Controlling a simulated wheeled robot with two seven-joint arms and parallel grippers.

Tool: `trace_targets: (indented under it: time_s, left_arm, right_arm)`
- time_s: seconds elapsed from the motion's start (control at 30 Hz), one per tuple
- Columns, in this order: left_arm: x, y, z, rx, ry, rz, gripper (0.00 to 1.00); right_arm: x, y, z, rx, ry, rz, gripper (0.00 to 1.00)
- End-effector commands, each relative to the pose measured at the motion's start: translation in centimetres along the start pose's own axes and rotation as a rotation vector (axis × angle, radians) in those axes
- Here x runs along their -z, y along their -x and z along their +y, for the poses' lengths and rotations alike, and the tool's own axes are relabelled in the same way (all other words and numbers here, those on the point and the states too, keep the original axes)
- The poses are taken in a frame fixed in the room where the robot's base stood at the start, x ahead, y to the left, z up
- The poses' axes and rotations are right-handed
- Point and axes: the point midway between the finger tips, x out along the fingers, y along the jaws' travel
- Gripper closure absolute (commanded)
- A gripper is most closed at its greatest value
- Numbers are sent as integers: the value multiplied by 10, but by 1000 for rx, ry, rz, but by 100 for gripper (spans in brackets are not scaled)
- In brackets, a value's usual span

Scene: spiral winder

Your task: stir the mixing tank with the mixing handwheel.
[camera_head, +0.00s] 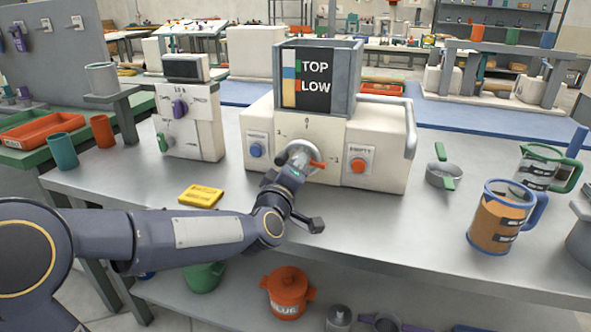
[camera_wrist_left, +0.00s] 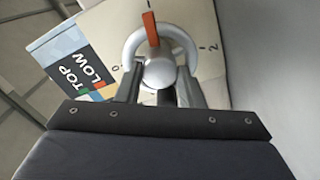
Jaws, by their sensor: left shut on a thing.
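The mixing tank (camera_head: 350,85) is a grey open-topped box with TOP and LOW marks on its front. It stands on a cream machine (camera_head: 385,135); the TOP/LOW panel (camera_wrist_left: 80,72) also shows in the left wrist view. The mixing handwheel (camera_head: 302,149) is a grey ring on the machine's front, seen from above in the wrist view (camera_wrist_left: 186,42). Its orange mark (camera_wrist_left: 151,28) lies close to the number 1. My left gripper (camera_head: 292,168) is shut on the handwheel, with its fingers at the round hub. The hand hides the wheel's lower part. My right gripper is not in view.
A blue button (camera_head: 256,150) and an orange-red button (camera_head: 358,166) flank the wheel. A control box (camera_head: 190,125) stands left and a yellow block (camera_head: 200,196) lies in front of it. The front middle of the bench is clear.

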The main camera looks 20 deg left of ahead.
Motion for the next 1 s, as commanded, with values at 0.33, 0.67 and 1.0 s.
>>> trace_targets:
  time_s: [0.33, 0.67, 1.0]
  left_arm:
    - [-1, 0, -1, 1, 0, -2, 56]
    - [0, 0, 0, 1, 1, -1, 44]
    - [0, 40, 1, 0, 0, -1, 44]
  right_arm:
    - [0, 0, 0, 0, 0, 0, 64]
    - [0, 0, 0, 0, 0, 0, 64]
    - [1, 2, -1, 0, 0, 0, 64]
